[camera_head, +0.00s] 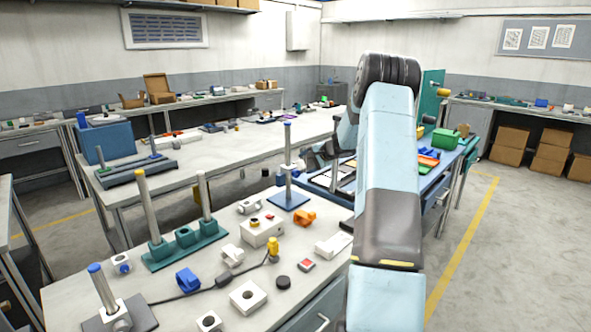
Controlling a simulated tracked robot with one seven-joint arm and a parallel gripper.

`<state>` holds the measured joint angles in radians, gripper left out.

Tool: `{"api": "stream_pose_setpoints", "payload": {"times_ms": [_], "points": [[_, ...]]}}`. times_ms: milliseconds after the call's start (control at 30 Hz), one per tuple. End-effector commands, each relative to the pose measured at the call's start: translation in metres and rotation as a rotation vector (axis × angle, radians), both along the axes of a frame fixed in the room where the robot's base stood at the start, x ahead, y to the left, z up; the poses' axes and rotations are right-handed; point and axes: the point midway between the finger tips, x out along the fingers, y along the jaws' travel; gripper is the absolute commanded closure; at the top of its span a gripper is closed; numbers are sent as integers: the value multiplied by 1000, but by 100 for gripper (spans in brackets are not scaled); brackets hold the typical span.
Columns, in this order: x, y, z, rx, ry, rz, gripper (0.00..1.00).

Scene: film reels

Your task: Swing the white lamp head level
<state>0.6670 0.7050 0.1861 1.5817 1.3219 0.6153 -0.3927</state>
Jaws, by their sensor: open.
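I cannot pick out a white lamp head with certainty. A small white piece (287,168) sits partway up a slim grey post with a blue top on a blue square base (288,199). Whether it is level is too small to tell. My gripper (311,158) is open, just right of that post and partly hidden by my arm. I cannot tell whether it touches the white piece. Another white block (117,311) sits low around a tilted, blue-topped post at the near left.
The near bench (185,318) holds a green block with two grey posts (185,245), a blue clamp (187,280), an orange clamp (304,217), white blocks and a black cable with a yellow end (273,247). A long white table (250,145) stands behind, mostly clear in its middle.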

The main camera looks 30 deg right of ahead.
Motion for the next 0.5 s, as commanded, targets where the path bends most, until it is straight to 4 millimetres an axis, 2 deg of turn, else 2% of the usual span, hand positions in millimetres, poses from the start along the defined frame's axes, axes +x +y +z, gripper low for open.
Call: {"api": "stream_pose_setpoints", "payload": {"times_ms": [300, 500], "points": [[39, 15, -29, 1, 0, 1, 28], [51, 18, -37, 0, -1, -1, 28]]}}
